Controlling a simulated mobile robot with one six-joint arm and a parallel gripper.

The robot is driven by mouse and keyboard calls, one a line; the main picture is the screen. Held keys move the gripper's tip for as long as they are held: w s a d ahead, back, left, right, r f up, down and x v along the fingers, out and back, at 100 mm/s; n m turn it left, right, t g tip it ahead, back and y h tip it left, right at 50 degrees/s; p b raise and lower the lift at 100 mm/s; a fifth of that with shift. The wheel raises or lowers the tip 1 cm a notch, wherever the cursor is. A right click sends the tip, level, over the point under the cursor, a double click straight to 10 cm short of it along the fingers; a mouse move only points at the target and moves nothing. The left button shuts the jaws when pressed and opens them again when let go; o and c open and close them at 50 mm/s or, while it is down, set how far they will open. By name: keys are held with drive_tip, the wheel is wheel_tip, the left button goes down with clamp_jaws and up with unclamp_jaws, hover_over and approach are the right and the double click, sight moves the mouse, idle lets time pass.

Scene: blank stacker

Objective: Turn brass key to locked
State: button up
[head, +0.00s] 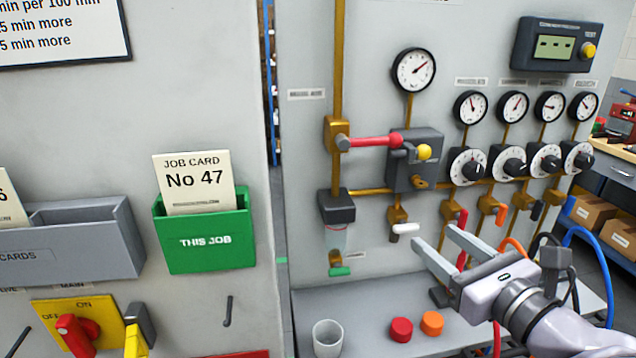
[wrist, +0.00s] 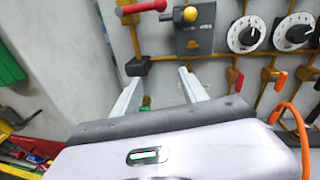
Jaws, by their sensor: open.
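The brass key (head: 418,183) sits low on a grey box (head: 404,165) on the panel, below a yellow knob (head: 424,152). It also shows small at the bottom of the grey box in the wrist view (wrist: 192,44); its exact turn is too small to tell. My gripper (head: 434,237) is open and empty, below the key and apart from it. In the wrist view its two fingers (wrist: 160,76) point toward the panel, below the grey box.
A red lever (head: 375,141) sticks out left of the grey box. A white-handled valve (head: 405,229) is just left of my fingertips. Dials and coloured valve handles lie to the right. A cup (head: 328,338), red cap (head: 401,329) and orange cap (head: 432,323) stand on the shelf.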

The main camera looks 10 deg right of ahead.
drive_tip(key=d+m+t+h, duration=0.1)
drive_tip(key=d+m+h, duration=0.2)
drive_tip(key=d, duration=0.3)
drive_tip(key=p, duration=0.9)
approach(423, 186)
drive_tip(key=w+b, duration=0.1)
drive_tip(key=w, duration=0.4)
drive_tip(key=w+b, duration=0.2)
drive_tip(key=w, duration=0.2)
drive_tip(key=shift+w+a+f, duration=0.15)
drive_tip(key=shift+w, duration=0.25)
clamp_jaws()
